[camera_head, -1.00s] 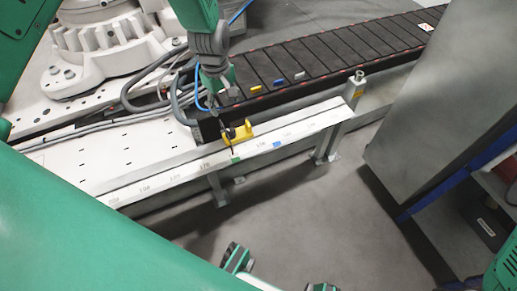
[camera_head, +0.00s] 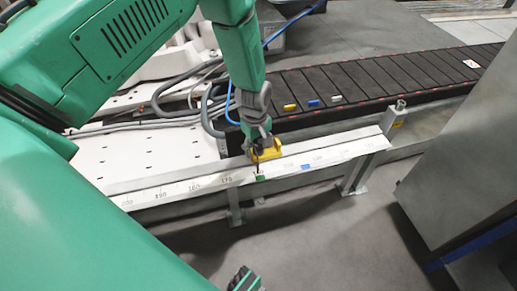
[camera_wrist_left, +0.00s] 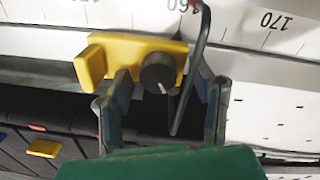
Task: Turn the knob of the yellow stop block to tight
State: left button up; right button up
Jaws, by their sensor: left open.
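The yellow stop block (camera_head: 265,155) sits on the white scaled rail (camera_head: 200,184).
A thin dark bent rod (camera_wrist_left: 199,50) runs beside the block. A black slatted conveyor (camera_head: 400,75) behind carries small yellow, blue and white pieces. Grey hoses (camera_head: 205,105) lie left of the gripper. A grey cabinet (camera_head: 455,160) stands at the right.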

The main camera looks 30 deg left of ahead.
pick_arm(q)
jog(key=shift+a, duration=0.1)
jog(key=shift+d+r, duration=0.1)
jog(key=shift+d, duration=0.35)
jog(key=c, duration=1.1)
jog(key=shift+a, duration=0.15)
